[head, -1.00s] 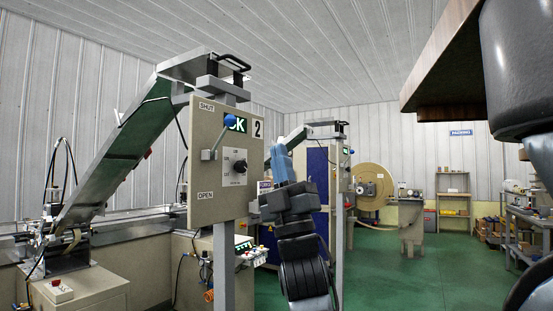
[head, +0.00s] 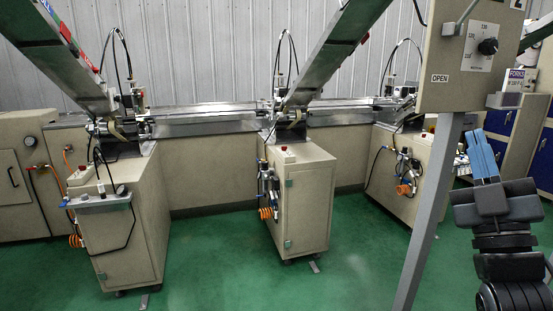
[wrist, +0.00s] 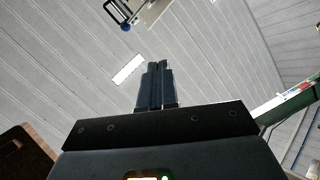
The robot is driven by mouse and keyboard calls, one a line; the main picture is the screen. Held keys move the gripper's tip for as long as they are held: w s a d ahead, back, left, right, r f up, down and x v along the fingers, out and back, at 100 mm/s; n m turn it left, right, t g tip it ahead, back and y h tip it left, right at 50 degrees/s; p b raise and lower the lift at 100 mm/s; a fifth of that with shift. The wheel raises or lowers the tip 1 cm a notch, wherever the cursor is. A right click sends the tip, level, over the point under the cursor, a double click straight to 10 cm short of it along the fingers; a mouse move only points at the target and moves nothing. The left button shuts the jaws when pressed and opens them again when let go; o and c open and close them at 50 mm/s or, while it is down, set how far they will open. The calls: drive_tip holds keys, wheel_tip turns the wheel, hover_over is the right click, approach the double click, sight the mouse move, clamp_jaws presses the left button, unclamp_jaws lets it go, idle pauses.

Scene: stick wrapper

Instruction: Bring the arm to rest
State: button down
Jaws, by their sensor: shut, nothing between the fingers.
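My gripper (head: 482,157) is at the right of the head view, pointing up, with its blue fingers together and nothing between them. It stands to the right of the slanted grey post in the picture and looks apart from it. In the wrist view the shut fingers (wrist: 155,84) point toward the ribbed ceiling or wall panels, with nothing at their tips. My dark arm links show below the gripper in the head view.
A beige control panel (head: 455,80) with a dial and an OPEN label hangs at upper right on a grey post (head: 425,215). Beige machine cabinets (head: 300,205) with slanted chutes (head: 335,50) line the wall. Blue cabinets (head: 541,160) stand behind my gripper. Green floor (head: 210,250) is clear in front.

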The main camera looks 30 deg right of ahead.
drive_tip(key=s+a+f+m+g+y, duration=0.3)
drive_tip(key=a+f+y, duration=0.5)
drive_tip(key=a+f, duration=0.8)
drive_tip(key=s+a+f+g+y, duration=0.3)
drive_tip(key=s+f, duration=0.3)
drive_tip(key=s, duration=0.3)
drive_tip(key=s+a+f+g+y, duration=0.3)
drive_tip(key=s+a+f, duration=0.2)
drive_tip(key=s, duration=0.4)
drive_tip(key=shift+s+f, duration=0.2)
drive_tip(key=shift+f, duration=0.3)
drive_tip(key=c, duration=1.9)
unclamp_jaws()
